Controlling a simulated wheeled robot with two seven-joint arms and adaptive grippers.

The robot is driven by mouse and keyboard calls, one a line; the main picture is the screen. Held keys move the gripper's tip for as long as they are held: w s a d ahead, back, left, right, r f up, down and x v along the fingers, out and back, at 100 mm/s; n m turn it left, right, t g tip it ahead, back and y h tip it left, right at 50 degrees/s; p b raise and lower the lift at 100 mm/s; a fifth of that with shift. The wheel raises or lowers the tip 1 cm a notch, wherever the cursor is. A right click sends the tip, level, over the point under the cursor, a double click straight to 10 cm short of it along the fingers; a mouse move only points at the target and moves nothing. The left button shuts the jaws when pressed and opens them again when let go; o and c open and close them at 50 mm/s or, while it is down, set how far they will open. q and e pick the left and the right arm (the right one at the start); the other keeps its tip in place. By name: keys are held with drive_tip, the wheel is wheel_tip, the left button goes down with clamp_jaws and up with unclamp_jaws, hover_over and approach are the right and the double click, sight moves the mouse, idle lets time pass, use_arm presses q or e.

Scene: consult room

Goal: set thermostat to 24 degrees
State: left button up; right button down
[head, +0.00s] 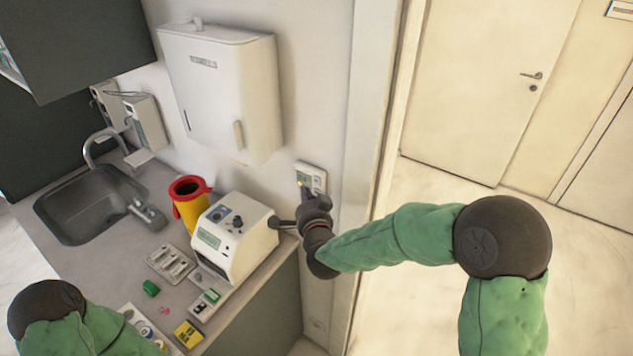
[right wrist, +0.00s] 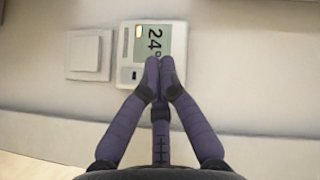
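The thermostat (head: 316,173) is a small white wall unit beside the door frame, right of the dispenser. My right gripper (head: 305,194) is at the thermostat's lower part. In the right wrist view the fingertips (right wrist: 160,66) are together, empty, over the display's lower edge, hiding part of the face. I cannot tell whether they touch it. My left arm shows at the lower left; its gripper is out of view.
A white switch (right wrist: 88,54) is beside the thermostat. A white desktop device (head: 233,240) stands on the counter close to my right gripper, with a yellow-and-red container (head: 188,205) behind it. A dispenser (head: 222,90) hangs above. Open floor (head: 400,290) lies right of the door frame.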

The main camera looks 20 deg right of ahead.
drive_tip(key=shift+s+a, duration=0.9)
drive_tip(key=shift+a, duration=0.2)
drive_tip(key=s+a+f+n+g+y+b, duration=0.1)
drive_tip(key=s+f+n+g+y+b, duration=0.2)
drive_tip(key=f, duration=1.3)
drive_tip(key=s+a+f+n+g+b, duration=0.25)
drive_tip(key=s+f+g, duration=0.2)
drive_tip(key=f, duration=1.05)
drive_tip(key=s+a+f+n+g+y+b, duration=0.2)
drive_tip(key=s+f+n+g+b, duration=0.3)
drive_tip(key=s+f, duration=1.6)
drive_tip(key=s+g+y, duration=0.1)
drive_tip(key=g, duration=0.2)
drive_tip(key=shift+a+f+b, duration=0.25)
drive_tip(key=shift+a+b, duration=0.05)
drive_tip(key=shift+a, duration=0.05)
drive_tip(key=shift+w+a+n+g, duration=0.1)
drive_tip(key=shift+n+g, duration=0.15)
drive_tip(key=shift+n, duration=0.1)
